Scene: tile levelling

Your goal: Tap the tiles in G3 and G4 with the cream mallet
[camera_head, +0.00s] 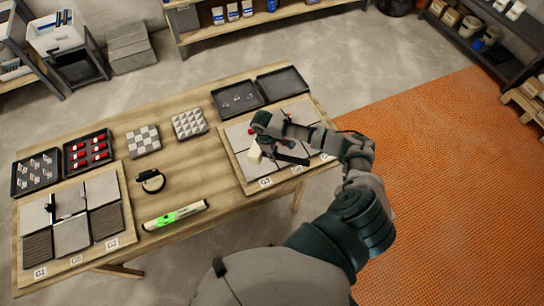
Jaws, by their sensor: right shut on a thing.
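My right gripper (277,149) reaches over the right-hand tile board (240,177) and is shut on the cream mallet (254,152). The mallet's pale head shows just left of the fingers, low over the tiles above label G3 (265,182). I cannot tell whether the head touches a tile. Label G4 (295,170) is to its right on the board's front edge. Pale grey tiles (239,136) show at the left and back of this board. My gripper and forearm hide much of the G3 and G4 tiles. My left gripper is not in view.
The left board (88,258) holds grey and dark ribbed tiles. A green-marked level (175,215), a round black-handled tool (151,181), sample tiles (144,140) and dark trays (237,98) share the table.

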